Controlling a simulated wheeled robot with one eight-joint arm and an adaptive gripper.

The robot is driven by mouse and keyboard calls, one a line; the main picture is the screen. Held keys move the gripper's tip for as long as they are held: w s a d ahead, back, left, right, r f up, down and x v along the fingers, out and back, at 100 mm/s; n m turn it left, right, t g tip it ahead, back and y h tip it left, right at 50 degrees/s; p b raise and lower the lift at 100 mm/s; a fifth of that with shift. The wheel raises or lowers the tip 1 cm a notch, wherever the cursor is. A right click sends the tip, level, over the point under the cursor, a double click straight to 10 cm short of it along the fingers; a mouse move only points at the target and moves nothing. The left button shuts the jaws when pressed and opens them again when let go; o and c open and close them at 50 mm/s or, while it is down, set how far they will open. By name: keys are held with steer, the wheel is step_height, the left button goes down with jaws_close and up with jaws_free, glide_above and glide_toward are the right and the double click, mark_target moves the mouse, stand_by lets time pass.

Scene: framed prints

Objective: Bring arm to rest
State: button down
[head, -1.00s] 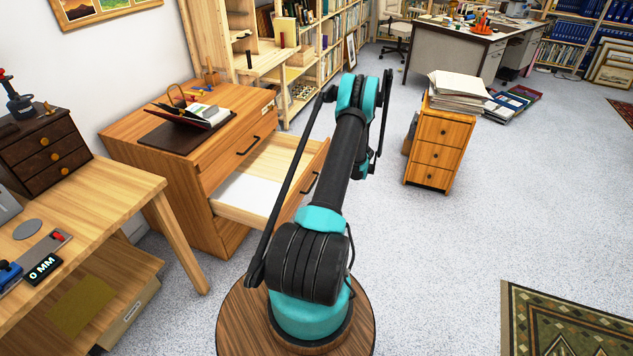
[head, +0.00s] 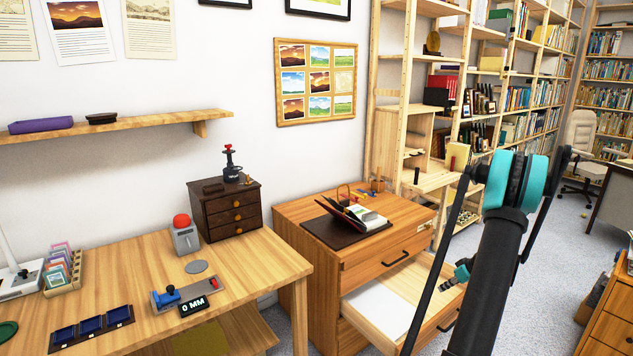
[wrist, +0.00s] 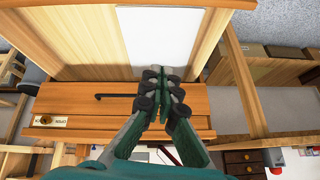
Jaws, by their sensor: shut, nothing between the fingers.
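My gripper (wrist: 165,95) shows in the wrist view with its dark green fingers together and nothing between them. It hangs in front of the wooden cabinet, over the edge between the closed upper drawer front and the open drawer below. In the head view my teal and black arm (head: 515,180) reaches up along the right side. A small teal part of it shows over the open drawer (head: 375,308); the fingertips cannot be made out there. The drawer holds a white sheet (wrist: 165,40) and the gripper appears apart from it.
The cabinet (head: 300,218) carries a dark mat with an open folder and small items. A workbench (head: 245,262) with a dark drawer box (head: 225,210) stands to the left. Bookshelves (head: 470,60) rise behind. A wooden drawer unit (head: 610,310) stands at the lower right.

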steer(key=s+a+r+m+h, duration=0.1)
steer(key=s+a+r, duration=0.3)
steer(key=a, duration=0.3)
steer(key=s+a+r+m+g, duration=0.1)
steer(key=s+a+r, duration=0.3)
steer(key=a+r, duration=0.15)
steer(key=s+a+r+m+h, duration=0.1)
steer(key=s+a+r, duration=0.3)
steer(key=a, duration=0.3)
steer(key=s+a+m+h, duration=0.1)
steer(key=s+a, duration=0.3)
steer(key=s, duration=0.6)
steer(key=s+a+m+h, duration=0.1)
steer(key=s+a, duration=0.4)
steer(key=s, duration=0.4)
steer(key=shift+s+a, duration=0.2)
steer(key=shift+s, duration=0.2)
